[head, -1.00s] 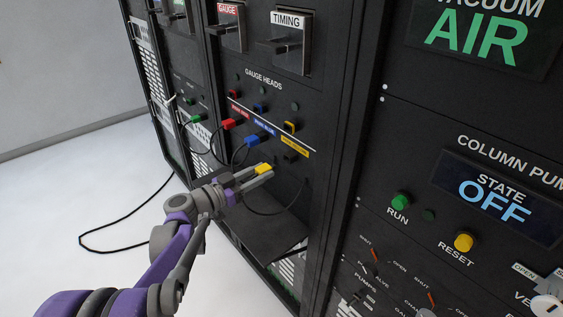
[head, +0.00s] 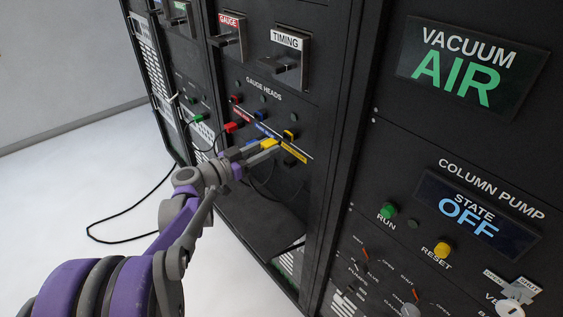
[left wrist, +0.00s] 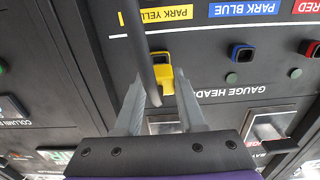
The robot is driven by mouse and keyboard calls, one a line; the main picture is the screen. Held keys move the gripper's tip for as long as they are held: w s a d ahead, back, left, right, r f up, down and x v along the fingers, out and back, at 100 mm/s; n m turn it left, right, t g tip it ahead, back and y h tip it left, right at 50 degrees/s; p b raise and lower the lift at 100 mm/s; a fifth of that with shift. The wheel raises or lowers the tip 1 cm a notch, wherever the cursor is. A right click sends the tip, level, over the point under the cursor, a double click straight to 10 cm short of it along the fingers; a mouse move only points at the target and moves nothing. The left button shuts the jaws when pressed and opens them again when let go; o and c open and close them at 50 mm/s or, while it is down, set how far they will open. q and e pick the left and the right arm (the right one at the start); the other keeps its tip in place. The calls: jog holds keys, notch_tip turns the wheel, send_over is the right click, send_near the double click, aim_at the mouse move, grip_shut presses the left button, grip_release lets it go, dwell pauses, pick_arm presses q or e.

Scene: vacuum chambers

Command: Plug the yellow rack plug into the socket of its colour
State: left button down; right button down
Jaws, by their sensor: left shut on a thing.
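The yellow plug (head: 268,144) is between the fingers of my left gripper (head: 262,146), which is shut on it. In the head view the plug is just left of and below the yellow-rimmed socket (head: 290,134), seemingly a little out from the panel. In the left wrist view the yellow plug (left wrist: 164,80) is between the fingertips, with its dark cable crossing in front. Yellow shows around and behind it there; I cannot tell where plug ends and socket begins. The PARK YELLOW label (left wrist: 165,13) is above it in that upside-down view. My right gripper is not in view.
The blue socket (left wrist: 242,53) and red socket (left wrist: 308,48) are in the same row. A red plug (head: 230,127) sits in the parking row, and a green plug (head: 198,118) is farther left. Dark cables hang below. The TIMING handle (head: 288,62) juts out above.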

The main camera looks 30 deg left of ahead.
aim_at(276, 140)
pick_arm(q)
jog(key=shift+w+d, duration=0.25)
jog(key=shift+w, duration=0.2)
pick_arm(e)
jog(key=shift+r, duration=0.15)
pick_arm(q)
jog(key=shift+w+r, duration=0.1)
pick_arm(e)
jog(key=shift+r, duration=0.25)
pick_arm(q)
jog(key=shift+w, duration=0.15)
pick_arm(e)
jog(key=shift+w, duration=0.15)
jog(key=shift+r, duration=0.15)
pick_arm(q)
jog(key=shift+d+p, duration=0.1)
jog(key=shift+p, duration=0.25)
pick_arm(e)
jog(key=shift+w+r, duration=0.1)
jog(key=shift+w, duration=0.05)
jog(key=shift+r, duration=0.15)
